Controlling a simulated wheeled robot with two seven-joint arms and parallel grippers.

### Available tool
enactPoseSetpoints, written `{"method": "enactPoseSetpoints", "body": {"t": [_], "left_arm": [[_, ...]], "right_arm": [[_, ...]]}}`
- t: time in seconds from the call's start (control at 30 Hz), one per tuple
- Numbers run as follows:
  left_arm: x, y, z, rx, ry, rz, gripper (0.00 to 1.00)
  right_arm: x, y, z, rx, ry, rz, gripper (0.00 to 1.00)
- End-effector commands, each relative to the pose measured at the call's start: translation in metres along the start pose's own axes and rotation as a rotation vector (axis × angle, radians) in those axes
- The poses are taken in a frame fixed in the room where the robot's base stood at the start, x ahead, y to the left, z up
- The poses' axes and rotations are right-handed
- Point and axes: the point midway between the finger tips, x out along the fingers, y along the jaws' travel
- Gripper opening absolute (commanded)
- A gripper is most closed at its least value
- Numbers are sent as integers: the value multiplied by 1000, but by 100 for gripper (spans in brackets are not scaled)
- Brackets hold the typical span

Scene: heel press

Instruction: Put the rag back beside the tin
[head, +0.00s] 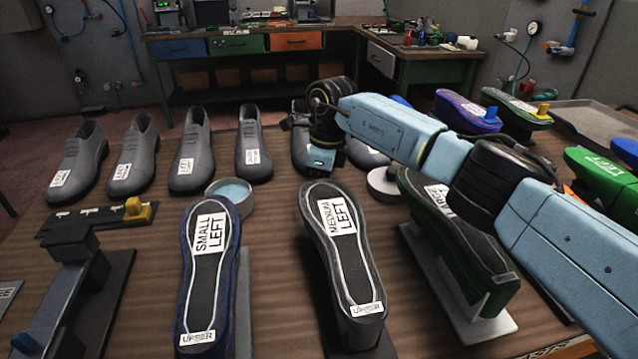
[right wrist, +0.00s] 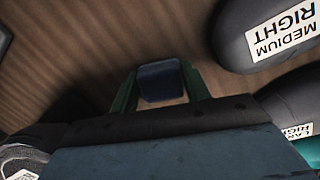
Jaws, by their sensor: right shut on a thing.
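My right gripper (head: 323,166) hangs over the back middle of the table, behind the medium left shoe form. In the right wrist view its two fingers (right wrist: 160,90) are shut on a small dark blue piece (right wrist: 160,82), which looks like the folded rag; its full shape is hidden. A round open tin (head: 231,190) with pale blue contents stands left of the gripper, behind the small left form. A second round grey container (head: 382,185) stands to the right, partly hidden by my arm. My left gripper is not in view.
Upturned shoe forms marked small left (head: 210,265) and medium left (head: 343,260) stand in front, with a green one (head: 450,235) at right. Several grey shoes (head: 190,150) line the back. A gauge with a yellow slider (head: 138,209) is at left. Bare table lies between tin and gripper.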

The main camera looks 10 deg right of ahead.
Motion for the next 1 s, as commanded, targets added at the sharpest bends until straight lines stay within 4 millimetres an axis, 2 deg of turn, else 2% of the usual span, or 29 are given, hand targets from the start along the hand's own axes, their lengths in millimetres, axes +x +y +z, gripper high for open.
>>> {"method": "enactPoseSetpoints", "body": {"t": [0.13,0.17,0.3,0.7,0.87,1.0], "left_arm": [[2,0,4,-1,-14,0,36],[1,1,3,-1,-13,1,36],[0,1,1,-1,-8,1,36],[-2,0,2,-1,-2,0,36],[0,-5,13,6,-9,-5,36],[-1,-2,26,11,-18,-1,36]], "right_arm": [[4,0,0,0,0,0,25],[3,0,0,0,0,0,51],[3,0,-1,0,1,0,68],[-3,0,0,0,0,-1,68],[-34,-1,0,-2,-1,-4,68],[-66,-1,0,0,0,-5,68]]}}
